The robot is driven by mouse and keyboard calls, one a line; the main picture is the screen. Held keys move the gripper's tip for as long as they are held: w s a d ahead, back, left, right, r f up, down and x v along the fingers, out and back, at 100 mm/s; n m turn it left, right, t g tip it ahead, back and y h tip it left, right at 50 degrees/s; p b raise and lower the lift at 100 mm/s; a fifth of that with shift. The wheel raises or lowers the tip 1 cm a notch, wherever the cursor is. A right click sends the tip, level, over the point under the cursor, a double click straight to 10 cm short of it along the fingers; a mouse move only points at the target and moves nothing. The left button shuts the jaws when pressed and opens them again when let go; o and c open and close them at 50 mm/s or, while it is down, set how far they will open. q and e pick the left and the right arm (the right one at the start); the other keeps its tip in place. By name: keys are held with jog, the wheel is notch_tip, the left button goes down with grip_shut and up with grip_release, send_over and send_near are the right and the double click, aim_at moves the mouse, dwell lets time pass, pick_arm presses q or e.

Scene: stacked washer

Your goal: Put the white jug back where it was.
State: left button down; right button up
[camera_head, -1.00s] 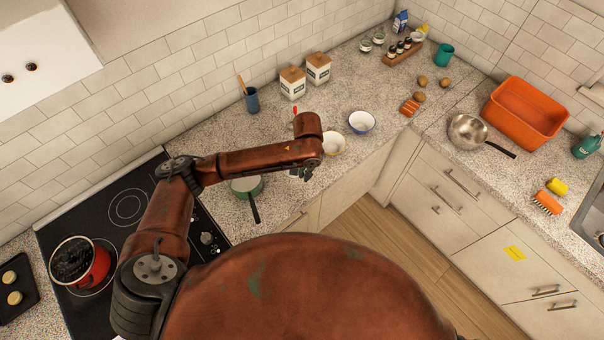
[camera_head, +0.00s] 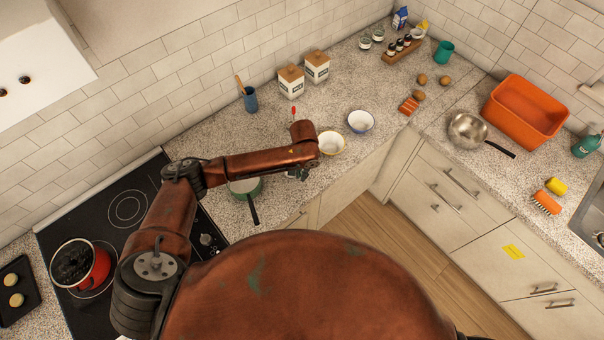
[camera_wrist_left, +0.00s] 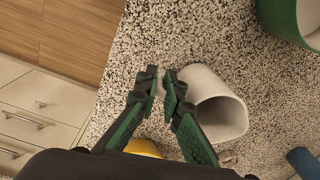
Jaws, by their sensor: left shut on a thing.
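The white jug (camera_wrist_left: 222,112) lies to the right of my left gripper in the left wrist view, its open mouth facing away to the lower right. My left gripper (camera_wrist_left: 161,84) has its fingertips close together, shut on the jug at its near side; the exact grip spot is hard to make out. In the head view my left gripper (camera_head: 298,174) is mostly covered by my own arm, above the counter near its front edge. The jug is hidden there. My right gripper is not in view.
A green pot (camera_head: 246,187) stands left of the gripper. A yellow-rimmed bowl (camera_head: 331,143) and a blue-rimmed bowl (camera_head: 361,121) are to the right. A blue cup (camera_head: 250,100) and two canisters (camera_head: 291,82) stand behind. The counter (camera_head: 205,135) behind the pot has free room.

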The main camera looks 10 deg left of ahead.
pick_arm(q)
jog(key=shift+f, duration=0.15)
jog(key=c, duration=2.1)
grip_release()
jog(key=shift+w+f, duration=0.1)
jog(key=shift+w, duration=0.1)
jog(key=shift+r, duration=0.45)
notch_tip(320, 180, up, 10)
jog(key=shift+s+d+r+b, duration=0.15)
jog(key=shift+r+b, duration=0.05)
jog(key=shift+b, duration=0.6)
jog(key=shift+r, duration=0.6)
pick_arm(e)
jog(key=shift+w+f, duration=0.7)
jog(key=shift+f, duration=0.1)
